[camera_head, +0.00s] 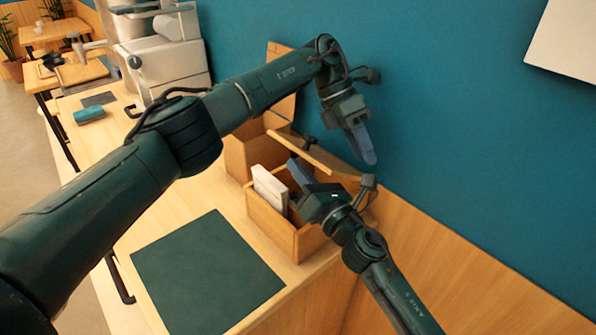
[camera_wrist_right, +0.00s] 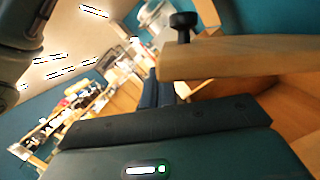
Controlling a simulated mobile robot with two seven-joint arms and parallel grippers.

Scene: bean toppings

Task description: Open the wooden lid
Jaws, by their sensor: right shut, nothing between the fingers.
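The wooden lid (camera_head: 328,159) is a thin light plank, tilted up above the back of an open wooden box (camera_head: 268,217). In the right wrist view the lid (camera_wrist_right: 240,57) spans the upper right, with a dark knob (camera_wrist_right: 183,27) on top. My right gripper (camera_head: 299,171) is shut and empty at the box, its fingers close to the lid's edge; I cannot tell whether they touch it. Its fingers also show in the wrist view (camera_wrist_right: 158,90). My left gripper (camera_head: 369,152) hangs in front of the wall, above and right of the lid; its opening is unclear.
White packets (camera_head: 270,188) stand in the box. Another wooden box (camera_head: 243,153) stands behind it. A dark mat (camera_head: 207,272) lies on the counter. The blue wall (camera_head: 440,130) is close on the right. A white machine (camera_head: 170,65) stands farther back.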

